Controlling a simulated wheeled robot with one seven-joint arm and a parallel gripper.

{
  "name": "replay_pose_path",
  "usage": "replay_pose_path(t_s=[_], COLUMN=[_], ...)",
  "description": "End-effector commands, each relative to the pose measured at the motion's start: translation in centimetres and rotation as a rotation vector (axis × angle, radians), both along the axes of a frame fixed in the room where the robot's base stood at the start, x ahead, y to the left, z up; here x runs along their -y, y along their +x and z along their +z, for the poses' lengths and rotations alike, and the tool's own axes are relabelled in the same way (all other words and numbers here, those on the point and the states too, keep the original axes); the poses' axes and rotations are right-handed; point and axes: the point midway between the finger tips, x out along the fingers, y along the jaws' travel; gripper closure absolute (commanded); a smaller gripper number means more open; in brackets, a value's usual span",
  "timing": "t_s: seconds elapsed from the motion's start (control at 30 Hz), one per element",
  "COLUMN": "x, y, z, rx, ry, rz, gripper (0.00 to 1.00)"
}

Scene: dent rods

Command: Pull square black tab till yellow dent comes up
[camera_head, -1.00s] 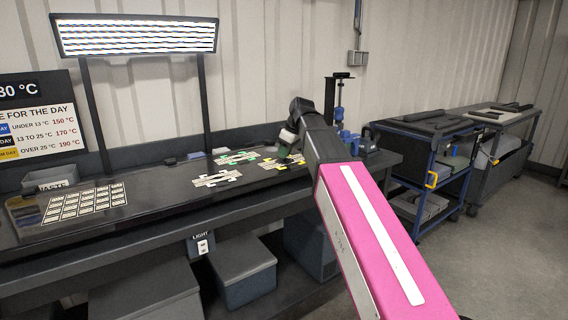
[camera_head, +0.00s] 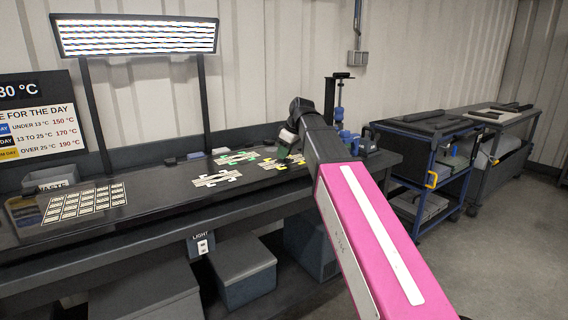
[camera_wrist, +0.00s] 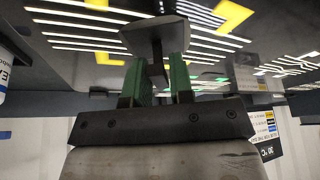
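My gripper (camera_wrist: 158,68) shows in the wrist view with two green fingers standing apart. A dark tab with a broad flat head (camera_wrist: 154,36) and a narrow stem lies between and beyond the fingertips. Narrow gaps seem to show beside the stem, so I see no clear grip on it. In the head view my gripper (camera_head: 285,151) is low over the right part of the bench, by pale strips with yellow marks (camera_head: 270,165). The tab is hidden or too small to tell there. I cannot make out a raised yellow dent.
The dark bench (camera_head: 150,208) carries more pale strips (camera_head: 216,178) and a sheet of labels (camera_head: 85,203). A grey bin (camera_head: 50,179) stands at the left. A lamp (camera_head: 137,37) hangs above. A dark upright stand (camera_head: 338,105) is behind my arm. Blue carts (camera_head: 432,165) stand at right.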

Motion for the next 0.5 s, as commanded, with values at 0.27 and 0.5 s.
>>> replay_pose_path(t_s=[0.27, 0.5], x=[0.0, 0.4], y=[0.0, -0.1], z=[0.0, 1.0], rx=[0.000, 0.001], ry=[-0.001, 0.000], rz=[0.000, 0.000], gripper=[0.58, 0.58])
